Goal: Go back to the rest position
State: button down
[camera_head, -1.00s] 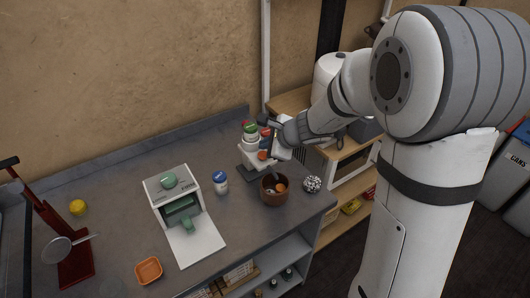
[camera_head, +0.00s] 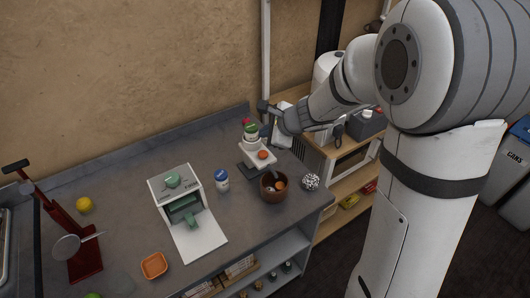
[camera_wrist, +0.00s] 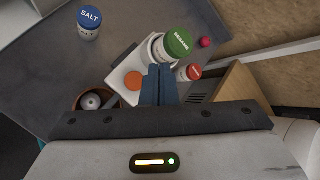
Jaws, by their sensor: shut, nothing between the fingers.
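My gripper (camera_head: 265,106) is raised over the back right of the grey counter (camera_head: 130,160), behind and above the white scale (camera_head: 252,160). In the wrist view its blue fingers (camera_wrist: 160,84) are together with nothing between them. A jar with a green lid marked sesame (camera_wrist: 178,43) stands on the scale, with an orange round thing (camera_wrist: 133,81) beside it. In the head view the green-lidded jar (camera_head: 250,131) is clear of my gripper.
A white machine with an open front (camera_head: 173,185), an orange dish (camera_head: 153,265) and a red stand (camera_head: 85,262) are left. Wooden shelves (camera_head: 350,178) are at right.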

jog(key=s+d+r+n+g, duration=0.1)
jog(key=s+d+r+n, duration=0.15)
jog(key=s+n, duration=0.2)
jog(key=s+d+r+n+g, duration=0.1)
jog(key=s+r+n, duration=0.25)
jog(key=s, duration=0.25)
jog(key=s+d+n+g+h, duration=0.1)
jog(key=s+d+n+h, duration=0.5)
jog(key=s+d+n, duration=0.3)
jog(key=s+d, duration=0.3)
jog(key=s, duration=0.3)
jog(key=shift+d+r+n+h, duration=0.3)
jog(key=shift+n, duration=0.1)
